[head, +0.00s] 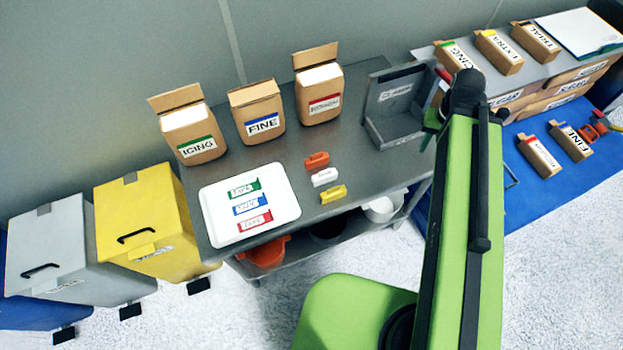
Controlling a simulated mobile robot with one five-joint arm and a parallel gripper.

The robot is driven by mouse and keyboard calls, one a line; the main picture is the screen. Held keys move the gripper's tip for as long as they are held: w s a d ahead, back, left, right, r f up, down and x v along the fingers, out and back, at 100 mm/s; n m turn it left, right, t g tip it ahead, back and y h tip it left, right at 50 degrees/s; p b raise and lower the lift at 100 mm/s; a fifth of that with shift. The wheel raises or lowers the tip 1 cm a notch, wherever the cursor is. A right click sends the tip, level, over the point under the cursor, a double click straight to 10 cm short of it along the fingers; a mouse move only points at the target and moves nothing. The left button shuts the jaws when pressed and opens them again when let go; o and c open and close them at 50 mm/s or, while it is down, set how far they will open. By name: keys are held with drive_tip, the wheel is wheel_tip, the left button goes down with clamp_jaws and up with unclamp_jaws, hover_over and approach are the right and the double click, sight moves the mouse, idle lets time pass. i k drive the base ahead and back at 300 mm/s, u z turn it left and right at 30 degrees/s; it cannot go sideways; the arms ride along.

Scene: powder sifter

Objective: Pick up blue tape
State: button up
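A blue-edged label strip (250,206), which appears to be the blue tape, lies flat on a white tray (215,225) on the left of the grey table. It lies between a green-edged strip (244,189) above and a red-edged strip (255,221) below. Nothing covers it. My green arm rises on the right of the view, well apart from the tray.
Boxes labelled ICING (190,135) and FINE (257,112) and a red-labelled box (319,95) stand behind the tray. Orange (317,160), white (325,177) and yellow (333,194) small pieces lie right of it. A grey metal holder (395,105) stands farther right. Yellow (150,215) and grey (60,250) bins stand left.

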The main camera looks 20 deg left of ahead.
sight(256, 204)
drive_tip(key=z, duration=1.25)
drive_tip(key=k, duration=2.45)
drive_tip(key=u, duration=2.5)
drive_tip(key=i, duration=1.05)
drive_tip(key=u, duration=0.05)
